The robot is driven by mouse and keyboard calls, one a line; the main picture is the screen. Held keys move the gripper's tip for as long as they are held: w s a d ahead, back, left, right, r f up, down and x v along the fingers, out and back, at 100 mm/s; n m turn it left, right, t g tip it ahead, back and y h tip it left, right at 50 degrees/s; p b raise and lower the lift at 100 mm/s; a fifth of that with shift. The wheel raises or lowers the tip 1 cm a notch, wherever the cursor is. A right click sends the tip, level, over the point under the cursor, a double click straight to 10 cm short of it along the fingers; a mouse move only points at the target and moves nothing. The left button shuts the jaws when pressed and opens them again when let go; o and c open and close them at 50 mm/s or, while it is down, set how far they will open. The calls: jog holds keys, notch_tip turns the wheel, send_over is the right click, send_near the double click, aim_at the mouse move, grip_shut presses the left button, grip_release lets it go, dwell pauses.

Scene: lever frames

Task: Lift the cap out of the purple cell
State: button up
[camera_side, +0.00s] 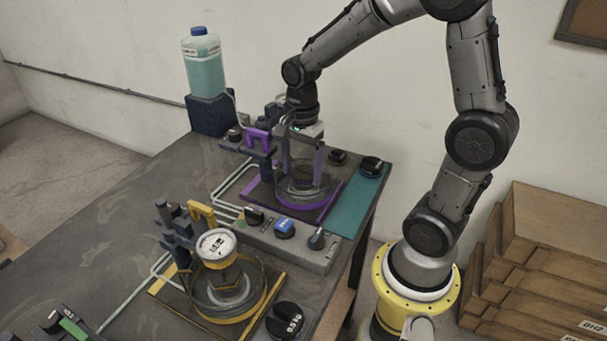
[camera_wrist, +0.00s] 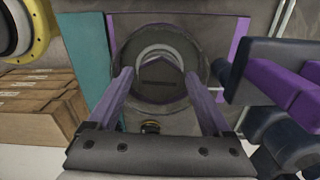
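The purple cell (camera_side: 322,205) is a round glass-walled well on a purple-edged base, at the right of the bench. In the wrist view its round wall (camera_wrist: 128,50) surrounds a grey ring and a dark angular piece, which looks like the cap (camera_wrist: 160,73). My gripper (camera_side: 303,180) points down over the cell, its fingers low at the well. In the wrist view my gripper (camera_wrist: 158,76) is open, one finger on each side of the dark piece. Whether the fingers touch it cannot be told. The fingers partly hide the cell in the side view.
A purple lever clamp (camera_side: 258,140) stands close beside the cell and also shows in the wrist view (camera_wrist: 272,85). A control box (camera_side: 265,240) with knobs lies in front. A yellow cell (camera_side: 262,300) holds a white gauge. Dark knobs sit by the teal mat (camera_side: 352,205).

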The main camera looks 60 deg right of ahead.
grip_shut()
dwell(0.3)
